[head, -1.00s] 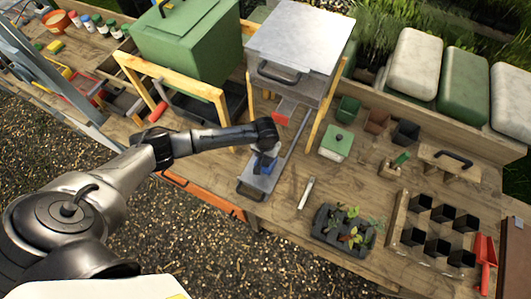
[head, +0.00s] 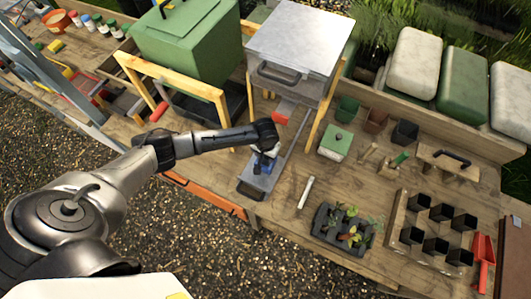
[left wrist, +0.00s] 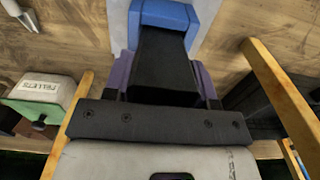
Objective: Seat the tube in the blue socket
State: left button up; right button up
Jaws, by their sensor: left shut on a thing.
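My left gripper (head: 265,151) reaches in from the left, above a flat grey metal tray or slide in front of the silver box. In the left wrist view its black finger (left wrist: 163,62) hides most of what lies between the jaws. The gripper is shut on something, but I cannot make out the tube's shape. The blue socket (head: 263,168) shows just under the gripper as a small blue block. A blue block (left wrist: 165,14) also shows past the fingertip in the left wrist view. Purple parts flank the finger. Whether the tube touches the socket is hidden. My right gripper is not in view.
The silver box (head: 300,45) on wooden legs stands just behind the gripper, and a green box (head: 185,40) stands left of it. The tray's handle (head: 249,190) is near the bench's front edge.

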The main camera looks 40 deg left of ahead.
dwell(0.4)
pick_arm(q)
jog(key=shift+f+p, duration=0.25)
jog(key=shift+p, duration=0.05)
dwell(0.8)
jog(key=o, duration=1)
notch_tip(320, 180, up, 3)
jog(key=p, duration=0.3)
jog(key=shift+r+p, duration=0.2)
jog(key=shift+p, duration=0.15)
notch_tip(320, 180, up, 6)
jog(key=p, duration=0.6)
jog(key=shift+f, duration=0.15)
